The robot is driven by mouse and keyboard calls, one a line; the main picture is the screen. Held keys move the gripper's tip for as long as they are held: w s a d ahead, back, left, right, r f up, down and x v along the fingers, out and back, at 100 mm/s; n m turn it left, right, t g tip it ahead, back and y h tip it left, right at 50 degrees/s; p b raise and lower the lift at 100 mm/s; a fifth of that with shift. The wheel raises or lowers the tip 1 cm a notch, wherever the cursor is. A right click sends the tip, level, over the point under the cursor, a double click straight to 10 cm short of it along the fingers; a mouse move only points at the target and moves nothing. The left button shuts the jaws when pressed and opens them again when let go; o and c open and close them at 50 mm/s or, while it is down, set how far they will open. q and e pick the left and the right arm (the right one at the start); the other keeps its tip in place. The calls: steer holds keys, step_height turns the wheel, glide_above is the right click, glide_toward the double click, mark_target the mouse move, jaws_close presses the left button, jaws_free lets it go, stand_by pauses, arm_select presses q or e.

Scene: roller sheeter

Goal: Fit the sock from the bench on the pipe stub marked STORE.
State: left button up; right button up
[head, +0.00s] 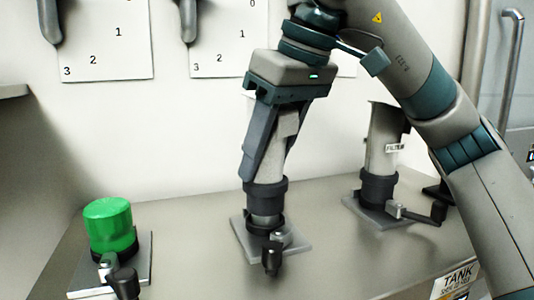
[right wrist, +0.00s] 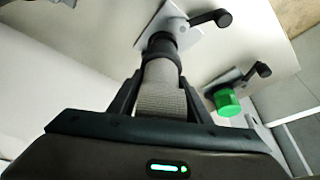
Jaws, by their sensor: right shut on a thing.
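My right gripper (head: 266,165) is shut on a pale grey fabric sock (head: 268,170), which hangs roughly upright between its fingers. The sock also shows in the right wrist view (right wrist: 160,90). Its lower end meets the dark collar of the middle pipe stub (head: 266,208); how far it is over the stub is hidden. The stub stands on a square plate with a black-knobbed lever at its front, and it also shows in the right wrist view (right wrist: 163,40). I cannot read a STORE marking on any stub. My left gripper is not in view.
A green-capped stub (head: 109,228) stands at the left. A stub with a labelled grey sleeve (head: 382,140) stands at the right, behind my right arm. Both have levers. A TANK label (head: 457,279) is on the bench front. Numbered panels (head: 107,40) hang on the wall.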

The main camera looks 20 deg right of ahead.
steer(key=shift+f+b, duration=0.6)
steer(key=shift+f, duration=0.4)
stand_by(0.6)
steer(key=o, duration=1.3)
